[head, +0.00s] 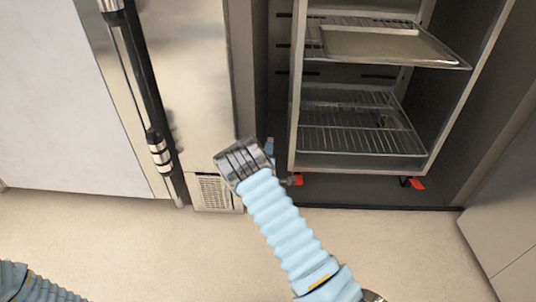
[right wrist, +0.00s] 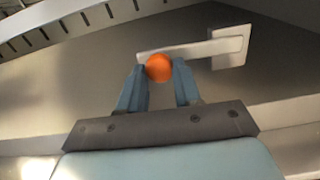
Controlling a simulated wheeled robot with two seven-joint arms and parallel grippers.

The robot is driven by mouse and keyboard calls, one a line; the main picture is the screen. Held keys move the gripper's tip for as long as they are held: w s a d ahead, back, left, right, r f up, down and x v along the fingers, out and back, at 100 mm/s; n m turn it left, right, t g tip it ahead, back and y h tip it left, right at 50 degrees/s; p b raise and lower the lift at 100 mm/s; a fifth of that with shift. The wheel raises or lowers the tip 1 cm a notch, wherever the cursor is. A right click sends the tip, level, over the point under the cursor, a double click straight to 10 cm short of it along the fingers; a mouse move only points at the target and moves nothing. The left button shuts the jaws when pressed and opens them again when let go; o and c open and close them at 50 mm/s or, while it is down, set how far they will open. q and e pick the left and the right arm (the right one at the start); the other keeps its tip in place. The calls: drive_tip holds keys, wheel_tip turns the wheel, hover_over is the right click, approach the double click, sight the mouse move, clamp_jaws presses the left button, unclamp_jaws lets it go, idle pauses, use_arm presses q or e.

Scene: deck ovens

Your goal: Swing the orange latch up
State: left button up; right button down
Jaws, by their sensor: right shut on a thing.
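The orange latch shows in the right wrist view as a round orange knob (right wrist: 159,68) on a pale metal lever (right wrist: 200,48). The lever runs left from a square plate (right wrist: 231,46) on a grey panel. My right gripper (right wrist: 160,82) is shut on the knob, with one blue finger on each side. In the head view my right gripper (head: 270,148) is low by the open cabinet's left edge; the wrist hides most of it, and the knob cannot be seen there. My left gripper is out of view; only part of that arm shows at bottom left.
A wire rack (head: 294,110) stands in the open cabinet, with a metal tray (head: 385,45) on an upper shelf. Red-orange pieces (head: 417,183) show at its foot. A steel door with a long dark handle (head: 142,75) is at left. The floor (head: 160,245) in front is clear.

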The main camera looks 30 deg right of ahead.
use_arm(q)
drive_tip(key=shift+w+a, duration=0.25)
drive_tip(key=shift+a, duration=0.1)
use_arm(e)
drive_tip(key=shift+w+a+n, duration=0.2)
drive_tip(key=shift+a+n, duration=0.1)
drive_tip(key=shift+a, duration=0.05)
drive_tip(key=c, duration=0.8)
unclamp_jaws()
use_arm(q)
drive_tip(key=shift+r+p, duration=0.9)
use_arm(e)
drive_tip(key=v, duration=1.3)
drive_tip(key=shift+s+a, duration=0.15)
drive_tip(key=shift+s, duration=0.25)
